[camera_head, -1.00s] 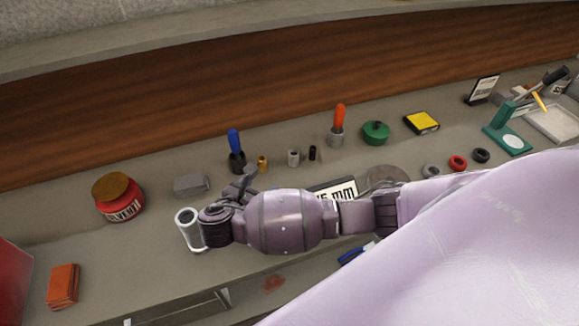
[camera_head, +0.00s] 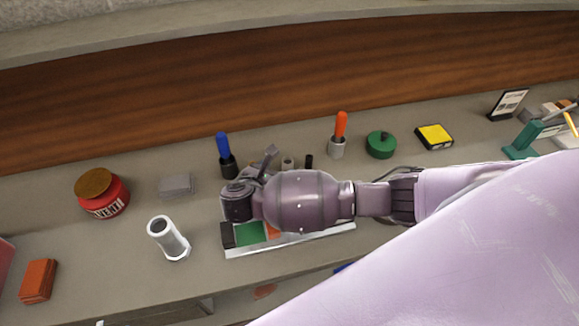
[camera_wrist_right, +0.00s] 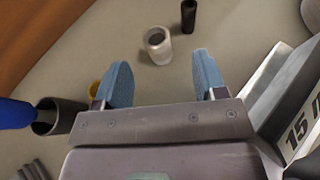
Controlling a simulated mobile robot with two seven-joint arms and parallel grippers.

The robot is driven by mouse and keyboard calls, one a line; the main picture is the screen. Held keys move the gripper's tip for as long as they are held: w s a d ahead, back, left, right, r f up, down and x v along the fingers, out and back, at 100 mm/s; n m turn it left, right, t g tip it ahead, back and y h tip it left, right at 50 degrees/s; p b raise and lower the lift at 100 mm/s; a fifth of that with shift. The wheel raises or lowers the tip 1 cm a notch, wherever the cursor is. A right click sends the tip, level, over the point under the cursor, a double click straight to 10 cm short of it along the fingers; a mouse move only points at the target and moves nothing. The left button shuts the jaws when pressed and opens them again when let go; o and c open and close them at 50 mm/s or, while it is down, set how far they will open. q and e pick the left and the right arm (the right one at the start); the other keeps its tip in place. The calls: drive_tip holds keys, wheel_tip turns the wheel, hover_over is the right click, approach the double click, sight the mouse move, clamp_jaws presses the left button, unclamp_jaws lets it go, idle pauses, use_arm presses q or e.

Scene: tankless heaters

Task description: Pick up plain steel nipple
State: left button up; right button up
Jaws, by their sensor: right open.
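The plain steel nipple is a short, light grey open tube standing upright on the counter. In the head view, the nipple (camera_head: 288,162) shows just beyond my right arm, its lower part hidden. In the right wrist view, the nipple (camera_wrist_right: 157,45) stands ahead of the fingertips, roughly between their lines. My right gripper (camera_wrist_right: 163,78) is open and empty, with blue finger pads spread apart. In the head view, my right gripper (camera_head: 268,156) is partly hidden by its own wrist. My left gripper is not in view.
A black nipple (camera_wrist_right: 189,15) stands close beyond the steel one. A brass piece (camera_wrist_right: 95,88) is beside the left finger. A blue-handled brush in a dark cup (camera_wrist_right: 48,115) is at left.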

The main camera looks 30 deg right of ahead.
sight(287, 161)
drive_tip(key=shift+w+x, duration=0.2)
drive_tip(key=shift+x, duration=3.35)
drive_tip(key=shift+a, duration=0.15)
drive_tip(key=c, duration=1)
drive_tip(key=shift+r, duration=0.1)
drive_tip(key=shift+c, duration=0.2)
